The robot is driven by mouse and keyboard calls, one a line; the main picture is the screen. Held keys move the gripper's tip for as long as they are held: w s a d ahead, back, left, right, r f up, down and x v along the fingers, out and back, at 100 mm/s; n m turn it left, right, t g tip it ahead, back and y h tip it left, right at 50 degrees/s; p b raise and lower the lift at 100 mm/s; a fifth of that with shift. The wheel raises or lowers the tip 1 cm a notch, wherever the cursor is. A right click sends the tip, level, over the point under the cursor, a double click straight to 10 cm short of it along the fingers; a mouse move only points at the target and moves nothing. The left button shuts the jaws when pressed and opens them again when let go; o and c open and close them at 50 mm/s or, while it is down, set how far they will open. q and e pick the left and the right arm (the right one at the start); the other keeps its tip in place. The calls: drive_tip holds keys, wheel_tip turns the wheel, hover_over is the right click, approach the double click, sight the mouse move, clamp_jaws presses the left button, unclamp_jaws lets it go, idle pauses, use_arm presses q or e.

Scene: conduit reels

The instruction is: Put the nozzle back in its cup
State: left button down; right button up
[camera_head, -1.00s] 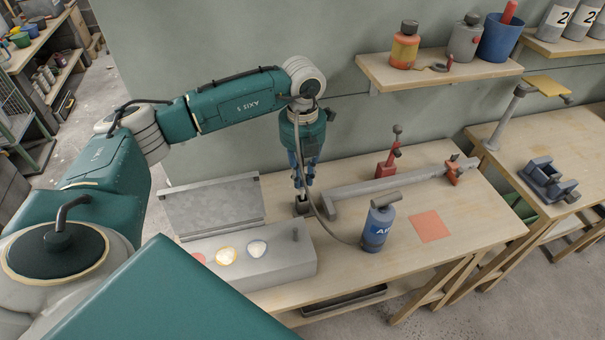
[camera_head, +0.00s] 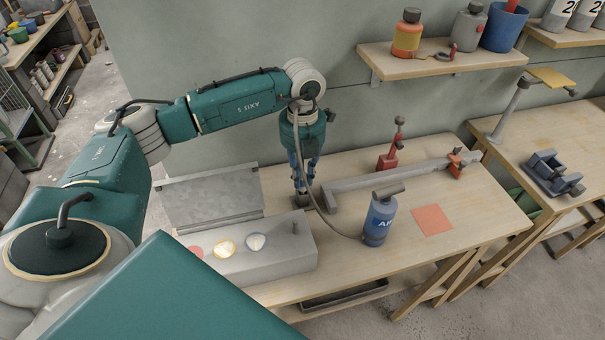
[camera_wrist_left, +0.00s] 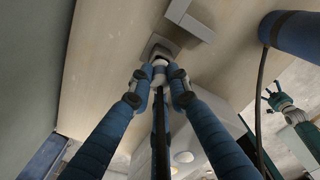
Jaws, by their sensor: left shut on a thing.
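My left gripper (camera_head: 303,191) points down at the back of the bench, behind the grey box. Its blue fingers are shut on the nozzle (camera_wrist_left: 160,66), of which a pale end shows between the fingertips in the left wrist view. The cup (camera_wrist_left: 160,47), a small grey square holder, is right at the nozzle's tip. I cannot tell how far the nozzle is inside it. A grey hose (camera_head: 325,219) runs from the gripper area to the blue AIR bottle (camera_head: 379,221). A teal arm end (camera_wrist_left: 285,108) at the right of the wrist view looks like my right gripper, too small to read.
The grey box (camera_head: 270,259) with round lamps stands in front, and a tilted grey panel (camera_head: 211,201) at left. A long grey rail (camera_head: 395,178), a red stand (camera_head: 391,155) and an orange mat (camera_head: 432,220) lie right. A wall shelf (camera_head: 440,64) hangs above.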

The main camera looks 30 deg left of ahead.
use_arm(q)
drive_tip(key=shift+f, duration=0.5)
drive_tip(key=c, duration=1.6)
unclamp_jaws()
drive_tip(key=shift+o, duration=0.2)
drive_tip(key=shift+r, duration=0.15)
wheel_tip(320, 180, up, 12)
